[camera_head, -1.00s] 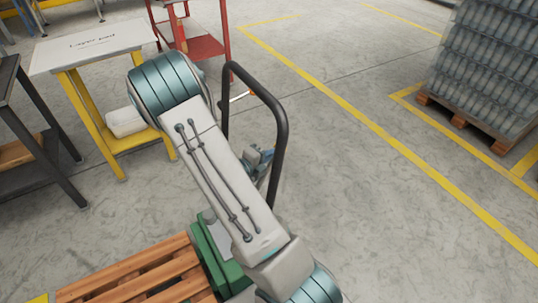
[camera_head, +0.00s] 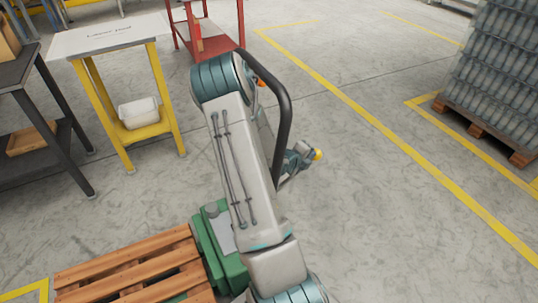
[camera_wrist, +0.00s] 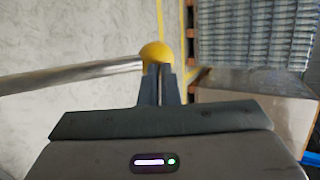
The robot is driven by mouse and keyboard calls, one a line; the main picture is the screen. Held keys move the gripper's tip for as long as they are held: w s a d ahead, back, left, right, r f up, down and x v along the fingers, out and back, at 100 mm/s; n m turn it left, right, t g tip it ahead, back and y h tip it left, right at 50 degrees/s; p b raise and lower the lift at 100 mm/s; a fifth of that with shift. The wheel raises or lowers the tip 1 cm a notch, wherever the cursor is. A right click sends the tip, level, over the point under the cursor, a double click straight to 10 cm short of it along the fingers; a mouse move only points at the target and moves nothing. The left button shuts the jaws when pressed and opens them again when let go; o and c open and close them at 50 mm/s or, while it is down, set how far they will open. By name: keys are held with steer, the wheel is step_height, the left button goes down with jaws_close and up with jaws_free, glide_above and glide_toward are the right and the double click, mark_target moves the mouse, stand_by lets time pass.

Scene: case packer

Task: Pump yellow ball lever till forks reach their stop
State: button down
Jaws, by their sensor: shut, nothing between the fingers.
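The yellow ball (camera_head: 318,154) shows to the right of the black tube handle in the head view. In the wrist view the yellow ball (camera_wrist: 156,54) sits at the end of a silver lever rod (camera_wrist: 75,76) that runs off to the left. My gripper (camera_head: 308,156) is shut and empty, its fingertips (camera_wrist: 160,72) right at the ball. I cannot tell whether they touch it. The green lift truck body (camera_head: 207,240) and black handle (camera_head: 284,115) are partly covered by my arm. The forks are not visible.
A wooden pallet (camera_head: 135,273) lies left of the green body. A yellow stand (camera_head: 158,123) with a white bin (camera_head: 138,112), a dark table (camera_head: 20,75) and a red stand (camera_head: 215,38) are at the left and back. Stacked goods (camera_head: 500,70) stand right. The floor right of the handle is clear.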

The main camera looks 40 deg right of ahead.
steer(key=s+d+f+b, duration=0.1)
steer(key=d+f+b, duration=0.3)
steer(key=f, duration=0.3)
steer(key=shift+s+d+f, duration=0.2)
steer(key=shift+d+f, duration=0.15)
steer(key=shift+d, duration=0.4)
steer(key=shift+w+a, duration=0.15)
steer(key=p+v, duration=0.2)
steer(key=v, duration=0.5)
steer(key=shift+r, duration=0.15)
